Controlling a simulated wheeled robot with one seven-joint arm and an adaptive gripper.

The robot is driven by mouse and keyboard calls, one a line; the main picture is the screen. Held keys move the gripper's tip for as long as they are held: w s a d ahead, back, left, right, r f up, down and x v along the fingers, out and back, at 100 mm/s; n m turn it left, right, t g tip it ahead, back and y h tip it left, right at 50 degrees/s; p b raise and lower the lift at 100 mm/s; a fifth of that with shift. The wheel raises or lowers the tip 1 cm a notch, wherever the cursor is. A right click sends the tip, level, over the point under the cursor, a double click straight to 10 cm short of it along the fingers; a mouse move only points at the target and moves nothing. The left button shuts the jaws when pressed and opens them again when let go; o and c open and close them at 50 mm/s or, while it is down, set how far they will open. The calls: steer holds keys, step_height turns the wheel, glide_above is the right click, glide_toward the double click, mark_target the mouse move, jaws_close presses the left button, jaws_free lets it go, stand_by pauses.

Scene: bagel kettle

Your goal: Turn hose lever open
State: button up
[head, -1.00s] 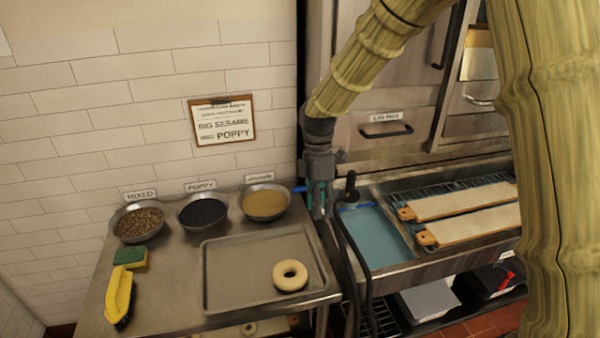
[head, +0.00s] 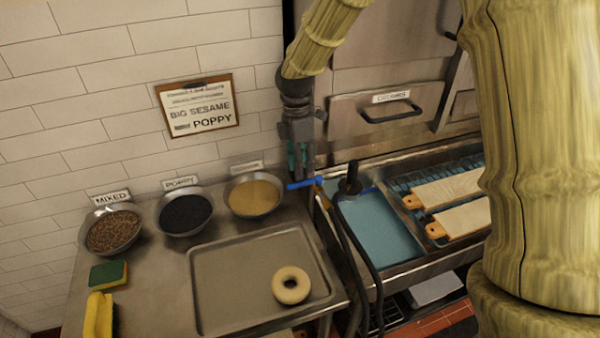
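A small blue lever (head: 304,183) shows in the head view at the right edge of the steel table, by the left end of the sink. Its right end is beside a small yellowish fitting.
A steel tray (head: 215,305) with a bagel (head: 291,285) lies on the table. Bowls of topping, including poppy (head: 185,214), stand behind it. The sink basin (head: 375,230) holds bluish water, with boards (head: 450,190) to its right. My arm covers the right side.

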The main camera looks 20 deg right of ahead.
mark_target(301, 184)
step_height(301, 184, down, 5)
steer(key=shift+w+r+p, duration=0.1)
steer(key=shift+w+p, duration=0.05)
steer(key=shift+p, duration=0.35)
steer(key=shift+w+f, duration=0.25)
steer(key=shift+w, duration=0.1)
steer(key=shift+c, duration=0.8)
steer(key=shift+w+f, duration=0.1)
steer(key=shift+w, duration=0.1)
steer(key=c, duration=0.3)
steer(key=shift+s, duration=0.1)
jaws_close()
steer(key=shift+s+r, duration=0.15)
steer(key=shift+r, duration=0.05)
